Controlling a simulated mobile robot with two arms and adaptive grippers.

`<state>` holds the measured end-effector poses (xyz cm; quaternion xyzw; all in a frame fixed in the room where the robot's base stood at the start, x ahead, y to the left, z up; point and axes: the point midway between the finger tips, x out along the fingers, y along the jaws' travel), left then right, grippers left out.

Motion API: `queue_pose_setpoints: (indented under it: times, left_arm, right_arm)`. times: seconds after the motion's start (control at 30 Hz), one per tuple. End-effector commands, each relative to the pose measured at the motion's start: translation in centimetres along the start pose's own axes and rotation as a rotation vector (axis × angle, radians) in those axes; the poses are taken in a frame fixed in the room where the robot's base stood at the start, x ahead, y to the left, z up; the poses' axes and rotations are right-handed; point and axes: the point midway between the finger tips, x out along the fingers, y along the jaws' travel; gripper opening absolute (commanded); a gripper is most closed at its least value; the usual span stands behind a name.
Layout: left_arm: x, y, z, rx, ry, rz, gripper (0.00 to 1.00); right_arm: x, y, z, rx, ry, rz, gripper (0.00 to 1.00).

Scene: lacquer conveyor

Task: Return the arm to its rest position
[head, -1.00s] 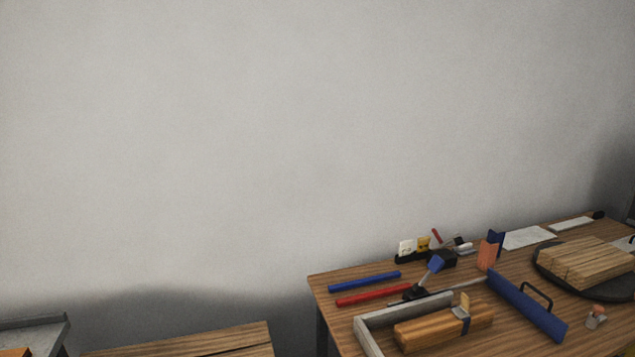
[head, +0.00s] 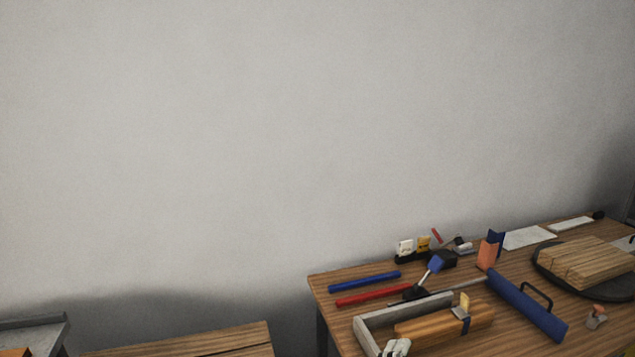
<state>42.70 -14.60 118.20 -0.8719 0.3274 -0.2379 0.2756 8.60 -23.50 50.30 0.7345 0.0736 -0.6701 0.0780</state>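A small pale grey piece (head: 397,347) shows at the bottom edge of the head view, in front of the grey frame's near corner. It looks like the tip of one of my grippers, most likely the right one. The frame edge cuts it off, so its opening and anything it holds cannot be told. No arm link shows with it. My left gripper is not in view.
The wooden table (head: 345,318) at lower right holds a grey frame (head: 368,336), wooden block (head: 412,329), blue handled bar (head: 527,307), blue rod (head: 364,281), red rod (head: 374,294) and stacked boards (head: 585,261). The wall above is bare.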

Motion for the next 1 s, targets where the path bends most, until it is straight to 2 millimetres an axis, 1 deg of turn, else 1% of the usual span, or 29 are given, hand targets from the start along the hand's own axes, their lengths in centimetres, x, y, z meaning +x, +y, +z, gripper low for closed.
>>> queue_pose_setpoints:
  times: [0.03,0.07,0.1,0.17,0.2,0.27,0.3,0.37,0.4,0.5,0.57,0.6,0.7,0.93,1.0]
  left_arm:
    - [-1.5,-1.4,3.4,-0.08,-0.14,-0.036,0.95]
    - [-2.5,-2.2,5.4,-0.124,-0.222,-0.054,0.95]
    - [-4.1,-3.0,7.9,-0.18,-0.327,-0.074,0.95]
    - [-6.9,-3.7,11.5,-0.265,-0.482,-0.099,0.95]
    - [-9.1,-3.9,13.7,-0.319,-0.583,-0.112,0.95]
    - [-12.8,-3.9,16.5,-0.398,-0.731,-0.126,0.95]
    - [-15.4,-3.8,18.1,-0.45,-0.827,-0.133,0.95]
    - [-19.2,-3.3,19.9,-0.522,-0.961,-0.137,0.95]
    - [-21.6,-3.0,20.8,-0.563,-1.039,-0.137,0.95]
    - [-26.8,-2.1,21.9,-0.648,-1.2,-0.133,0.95]
    - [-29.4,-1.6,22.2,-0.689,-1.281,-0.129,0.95]
    - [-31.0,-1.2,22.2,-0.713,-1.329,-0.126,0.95]
    - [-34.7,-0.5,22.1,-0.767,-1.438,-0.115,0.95]
    - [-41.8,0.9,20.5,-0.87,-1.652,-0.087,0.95]
    - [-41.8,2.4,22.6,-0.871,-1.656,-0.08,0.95]
  right_arm:
    - [0.0,0.0,0.0,0.0,0.001,0.0,0.45]
    - [0.0,0.0,0.0,0.0,0.001,0.0,0.45]
    - [0.0,0.0,0.0,0.0,0.001,0.0,0.45]
    - [0.0,0.0,-0.1,0.0,0.001,0.0,0.45]
    - [0.0,0.0,-0.1,0.0,0.001,0.0,0.45]
    - [0.0,0.0,-0.1,0.0,0.001,0.0,0.45]
    - [0.0,0.0,-0.1,0.0,0.001,0.0,0.45]
    - [0.0,0.0,-0.1,0.0,0.001,0.0,0.45]
    - [0.0,0.0,-0.1,0.0,0.001,0.0,0.45]
    - [0.0,0.0,-0.1,0.0,0.001,0.0,0.45]
    - [0.0,0.0,-0.1,0.0,0.001,0.0,0.45]
    - [0.0,0.0,-0.1,0.0,0.001,0.0,0.45]
    - [0.0,0.0,-0.1,0.0,0.001,0.0,0.45]
    - [0.0,0.0,-0.1,0.0,0.001,0.0,0.45]
    - [0.6,0.0,-0.1,0.0,0.002,0.0,0.45]
